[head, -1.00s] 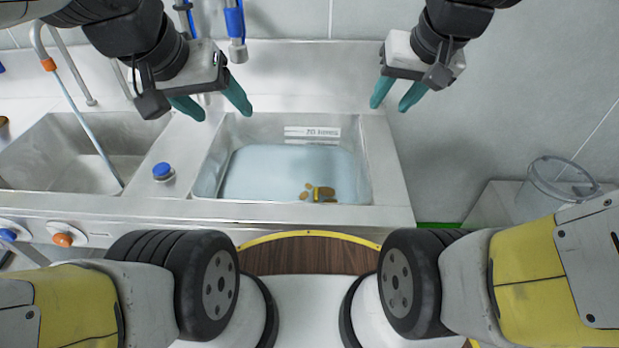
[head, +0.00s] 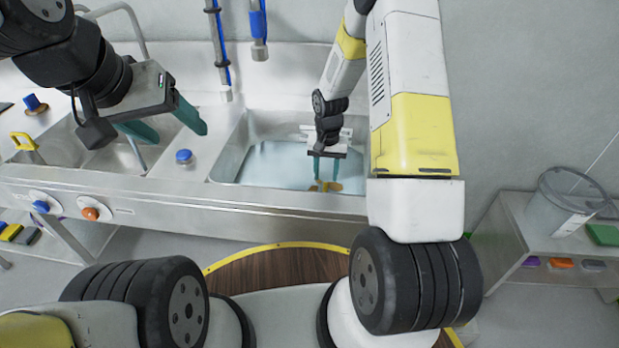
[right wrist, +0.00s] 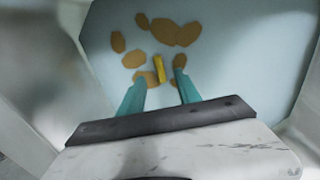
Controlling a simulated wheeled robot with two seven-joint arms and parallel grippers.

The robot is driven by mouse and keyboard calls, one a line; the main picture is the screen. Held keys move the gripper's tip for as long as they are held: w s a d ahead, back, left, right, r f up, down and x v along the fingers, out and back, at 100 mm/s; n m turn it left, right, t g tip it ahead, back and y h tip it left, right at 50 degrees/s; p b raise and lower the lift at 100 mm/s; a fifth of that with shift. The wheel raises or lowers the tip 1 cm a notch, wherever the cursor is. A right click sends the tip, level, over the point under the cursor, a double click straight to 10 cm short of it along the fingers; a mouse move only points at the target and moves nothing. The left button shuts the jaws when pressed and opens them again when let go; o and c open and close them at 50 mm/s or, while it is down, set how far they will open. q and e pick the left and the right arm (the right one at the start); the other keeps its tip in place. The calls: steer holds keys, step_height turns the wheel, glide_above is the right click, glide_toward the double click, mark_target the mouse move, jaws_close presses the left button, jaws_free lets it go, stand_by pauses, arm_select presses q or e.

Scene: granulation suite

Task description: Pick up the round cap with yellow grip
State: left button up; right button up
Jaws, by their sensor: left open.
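The yellow grip of the round cap (right wrist: 159,69) shows in the right wrist view as a short upright bar among tan patches in the basin. Its round body is hard to tell from these patches. In the head view it is mostly hidden at my right fingertips. My right gripper (right wrist: 158,80) is open, with one teal finger on each side of the yellow grip and gaps between. In the head view my right gripper (head: 326,181) reaches down into the right basin (head: 225,165). My left gripper (head: 180,134) is open and empty above the left sink.
Several tan patches (right wrist: 165,31) lie around the grip on the pale blue basin floor or water. A blue-topped knob (head: 184,156) stands between the basins. A yellow-handled item (head: 25,143) is at far left. A clear container (head: 563,207) stands on the right bench.

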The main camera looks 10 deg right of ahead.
mark_target(325, 187)
step_height(325, 187, down, 8)
steer(key=shift+w+f, duration=0.1)
steer(key=shift+f, duration=0.05)
stand_by(0.3)
jaws_close()
stand_by(1.4)
